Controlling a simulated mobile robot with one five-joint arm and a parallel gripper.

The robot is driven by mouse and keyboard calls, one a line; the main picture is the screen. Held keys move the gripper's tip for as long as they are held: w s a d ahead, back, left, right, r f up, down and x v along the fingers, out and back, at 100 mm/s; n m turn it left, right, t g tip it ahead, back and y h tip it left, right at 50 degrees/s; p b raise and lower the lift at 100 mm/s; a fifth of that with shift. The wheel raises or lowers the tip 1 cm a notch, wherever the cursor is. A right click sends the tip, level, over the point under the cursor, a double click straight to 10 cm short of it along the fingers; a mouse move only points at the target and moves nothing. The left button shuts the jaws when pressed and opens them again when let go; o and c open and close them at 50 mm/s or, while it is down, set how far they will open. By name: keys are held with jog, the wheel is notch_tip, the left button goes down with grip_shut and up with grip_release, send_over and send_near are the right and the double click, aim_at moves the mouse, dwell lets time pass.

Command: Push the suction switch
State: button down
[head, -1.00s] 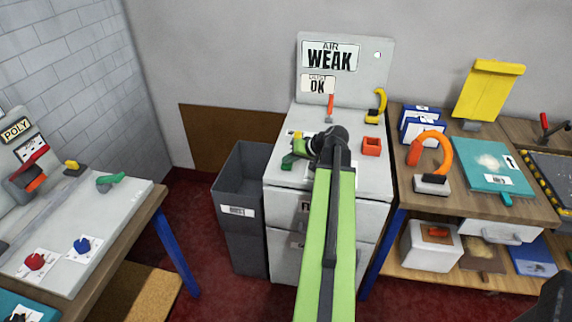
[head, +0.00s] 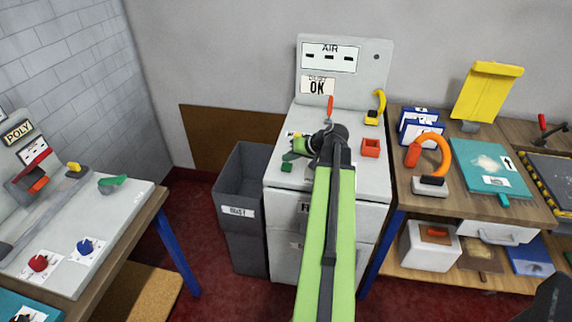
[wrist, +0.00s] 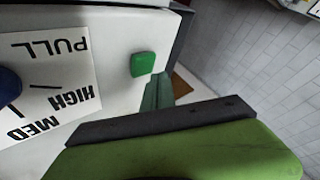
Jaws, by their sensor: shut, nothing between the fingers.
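A small green square button (head: 286,167), which may be the suction switch, stands on the white top of the grey cabinet (head: 372,182) near its left front corner. It also shows in the wrist view (wrist: 142,64). My gripper (head: 290,156) is shut and empty just behind and above the button in the head view. In the wrist view its teal fingertip (wrist: 157,92) is beside the button, with a small gap seeming to show. The AIR display (head: 329,57) on the upright panel shows only dashes, and its round lamp (head: 376,57) is dark.
A blue knob (wrist: 8,86) with a PULL, HIGH and MED label is close by in the wrist view. A red-orange lever (head: 330,106), a yellow hook (head: 378,104) and a red square holder (head: 371,147) stand on the cabinet. A grey bin (head: 240,190) is on its left.

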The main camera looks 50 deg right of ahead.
aim_at(289, 166)
notch_tip(289, 166, up, 6)
jog(key=p, duration=0.6)
jog(key=w+a+n+g+y, duration=0.1)
jog(key=w+a+n, duration=0.1)
jog(key=w+a, duration=0.5)
jog(key=w+a+n+y, duration=0.15)
jog(key=w+a, duration=0.25)
jog(key=a, duration=0.6)
jog(key=w+a+f+n+g+y, duration=0.1)
jog(key=a+f+n+g, duration=0.1)
jog(key=a, duration=0.9)
jog(key=w+a+f+n+g, duration=0.1)
jog(key=w+a+n, duration=0.1)
jog(key=a, duration=0.8)
jog(key=s+a+f+n+g+h, duration=0.1)
jog(key=s+a+f+g, duration=0.15)
jog(key=a, duration=0.35)
jog(key=s+a+f+n+g+h, duration=0.1)
jog(key=s+a, duration=0.3)
jog(key=a, duration=0.3)
jog(key=s+d+m+g+h, duration=0.1)
jog(key=s+d+m+h, duration=0.1)
jog(key=s+d, duration=0.2)
jog(key=shift+d+f+g+h, duration=0.35)
